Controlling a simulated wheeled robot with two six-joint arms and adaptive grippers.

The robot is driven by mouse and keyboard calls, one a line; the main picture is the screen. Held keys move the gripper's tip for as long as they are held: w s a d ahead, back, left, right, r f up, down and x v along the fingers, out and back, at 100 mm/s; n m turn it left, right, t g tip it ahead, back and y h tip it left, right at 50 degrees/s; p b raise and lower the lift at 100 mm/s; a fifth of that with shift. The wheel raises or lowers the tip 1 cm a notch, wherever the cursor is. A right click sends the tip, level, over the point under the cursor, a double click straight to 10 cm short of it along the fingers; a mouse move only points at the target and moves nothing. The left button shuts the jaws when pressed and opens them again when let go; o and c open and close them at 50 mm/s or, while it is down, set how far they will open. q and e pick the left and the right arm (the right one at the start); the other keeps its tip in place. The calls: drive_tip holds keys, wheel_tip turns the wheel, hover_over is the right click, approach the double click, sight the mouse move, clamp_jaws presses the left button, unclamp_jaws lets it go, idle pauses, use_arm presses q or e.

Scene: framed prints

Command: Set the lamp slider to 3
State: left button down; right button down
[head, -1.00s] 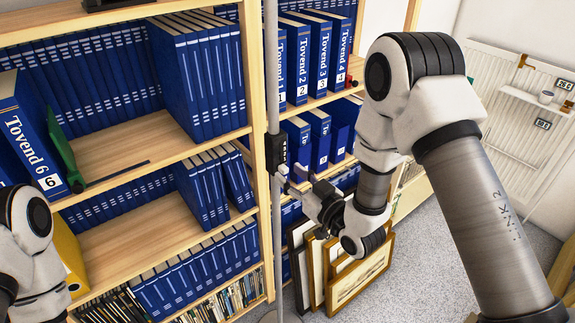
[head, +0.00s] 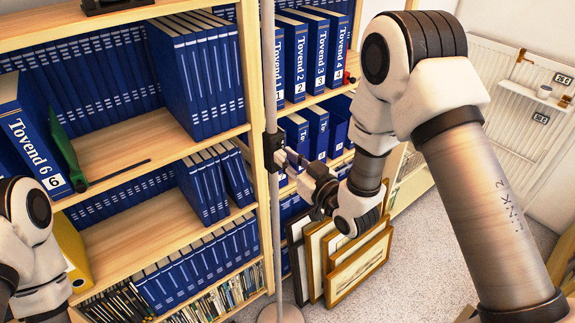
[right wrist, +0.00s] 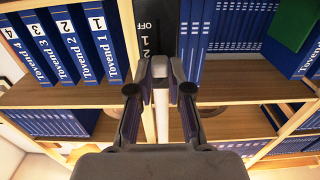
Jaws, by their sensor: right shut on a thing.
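The lamp is a thin grey pole (head: 268,75) standing in front of the bookshelf. A black slider box (head: 274,147) is fixed on it. In the right wrist view the box (right wrist: 147,28) shows the marks OFF, 1 and 2; anything lower is hidden by the fingers. My right gripper (head: 288,162) is at the box. Its fingertips, also in the right wrist view (right wrist: 160,75), are shut on the slider's knob, just below the mark 2; they mostly hide it. My left arm shows at the lower left edge, but its gripper is out of view.
A bookshelf (head: 130,225) with blue binders stands close behind the pole. Framed prints (head: 358,268) lean on the floor below my right arm. The lamp's round base (head: 281,314) is at the bottom edge. Carpet (head: 420,250) is clear to the right.

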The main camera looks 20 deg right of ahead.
drive_tip(key=shift+r, duration=0.45)
drive_tip(key=c, duration=1.1)
unclamp_jaws()
drive_tip(key=shift+f, duration=0.1)
drive_tip(key=v, duration=0.7)
drive_tip(key=shift+s+d, duration=0.1)
drive_tip(key=shift+s, duration=0.1)
